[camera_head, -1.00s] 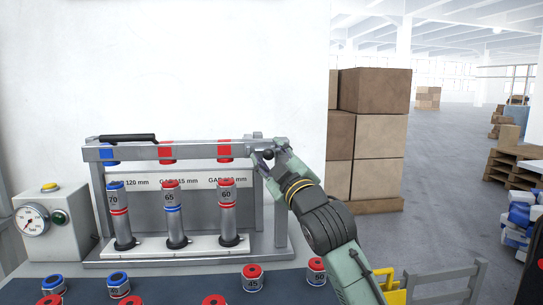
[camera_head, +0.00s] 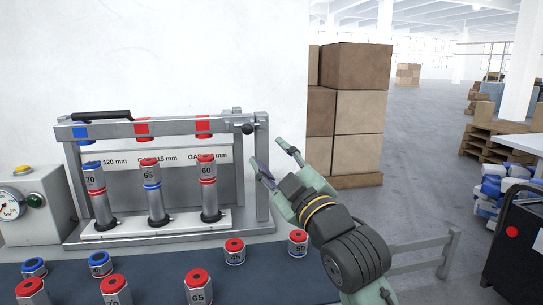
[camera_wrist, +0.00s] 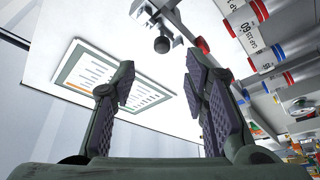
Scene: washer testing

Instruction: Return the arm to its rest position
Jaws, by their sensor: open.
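My gripper (camera_head: 272,156) is open and empty, to the right of the grey metal test rig (camera_head: 264,200). Its fingers are apart from the black ball knob (camera_head: 248,128) at the right end of the rig's top bar. My arm reaches in from the lower right. In the wrist view my open gripper (camera_wrist: 160,78) has nothing between its dark pads, and the knob (camera_wrist: 161,44) shows beyond them.
Three tubes marked 70 (camera_head: 97,195), 65 (camera_head: 153,195) and 60 (camera_head: 208,190) stand in the rig. Several capped cylinders stand on the dark bench mat (camera_head: 265,262). A gauge box (camera_head: 45,210) is at left. Stacked cartons (camera_head: 358,112) stand behind my gripper.

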